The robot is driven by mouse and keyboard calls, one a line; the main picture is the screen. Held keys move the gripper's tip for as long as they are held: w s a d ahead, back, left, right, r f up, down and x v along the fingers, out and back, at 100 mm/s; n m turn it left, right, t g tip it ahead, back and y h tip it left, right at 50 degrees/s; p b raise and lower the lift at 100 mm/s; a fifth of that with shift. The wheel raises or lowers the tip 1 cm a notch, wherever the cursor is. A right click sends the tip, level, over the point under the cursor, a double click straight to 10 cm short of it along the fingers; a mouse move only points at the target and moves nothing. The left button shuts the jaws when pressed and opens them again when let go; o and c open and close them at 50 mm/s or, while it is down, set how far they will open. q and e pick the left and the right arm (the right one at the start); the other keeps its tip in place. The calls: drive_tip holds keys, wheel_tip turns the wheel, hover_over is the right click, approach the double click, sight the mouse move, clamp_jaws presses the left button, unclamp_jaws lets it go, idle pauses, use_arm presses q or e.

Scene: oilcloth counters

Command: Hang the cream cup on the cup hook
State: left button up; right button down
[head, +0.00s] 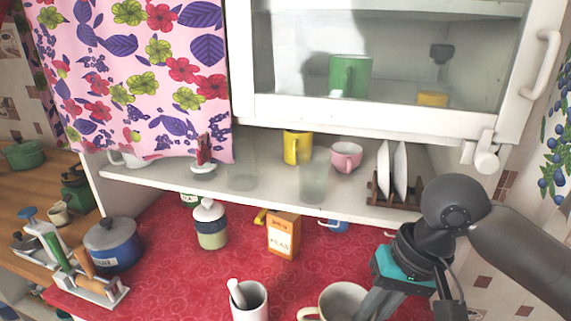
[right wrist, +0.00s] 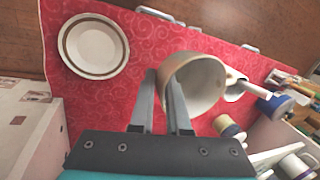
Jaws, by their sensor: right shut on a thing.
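The cream cup (head: 345,295) is at the bottom of the head view, with its handle at left. My right gripper (head: 366,308) comes in from the right, shut on the cup's wall. In the right wrist view the fingers (right wrist: 168,88) hold the cup (right wrist: 208,88) at its rim, and its open mouth shows. The cup is above the red counter cloth; the exact gap is unclear. I cannot clearly make out a free cup hook. My left gripper is not in view.
The white shelf (head: 270,189) holds cups, glasses and a plate rack (head: 393,188). On the red cloth (head: 180,265) stand a jar (head: 211,226), an orange box (head: 283,236), a mortar (head: 248,300) and a blue pot (head: 112,245). A plate (right wrist: 93,46) lies left of my fingers.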

drive_tip(key=shift+n, duration=0.5)
drive_tip(key=f+b, duration=0.2)
drive_tip(key=d+f+b, duration=0.1)
drive_tip(key=b, duration=0.1)
drive_tip(key=d+f+b, duration=0.1)
drive_tip(key=f+b, duration=0.1)
drive_tip(key=shift+s+d+f, duration=0.1)
drive_tip(key=shift+d+f, duration=0.1)
drive_tip(key=shift+f, duration=0.15)
drive_tip(key=shift+r, duration=0.1)
